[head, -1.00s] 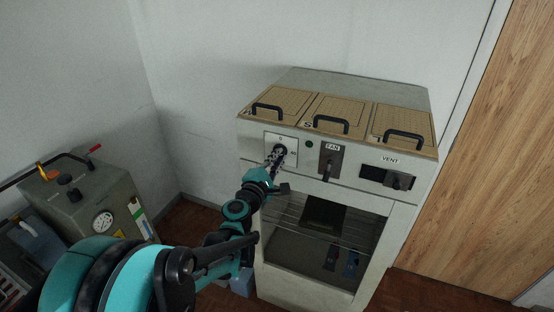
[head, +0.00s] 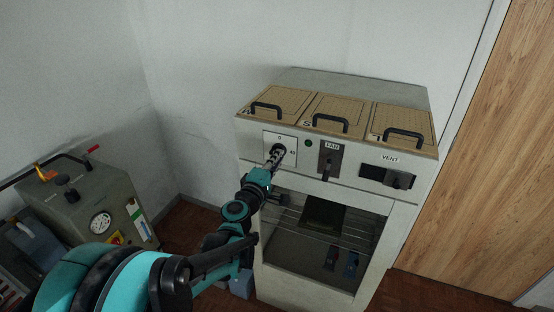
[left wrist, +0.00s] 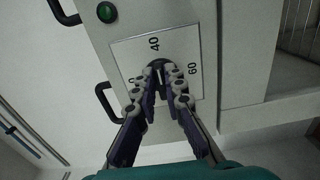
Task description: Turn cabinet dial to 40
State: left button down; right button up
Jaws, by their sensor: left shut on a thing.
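The cabinet (head: 408,208) stands against the wall, with a white dial plate (head: 269,139) at the left of its front panel. In the left wrist view the plate (left wrist: 180,49) carries the marks 40 and 60 and another mark partly hidden by a finger. The black dial (left wrist: 158,65) sits in the middle of the plate, mostly covered by the fingers. My left gripper (head: 278,151) is shut on the dial; its fingertips also show in the left wrist view (left wrist: 163,72). The dial's pointer setting cannot be read. My right gripper is in neither view.
Right of the dial are a green button (head: 309,143), a FAN switch (head: 329,162) and a VENT slider (head: 398,181). Handled lids (head: 330,114) cover the top. A grey machine with a gauge (head: 101,222) stands at the left.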

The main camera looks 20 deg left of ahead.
pick_arm(q)
jog(key=c, duration=1.6)
grip_release()
jog(key=s, duration=1.2)
jog(key=shift+d, duration=0.1)
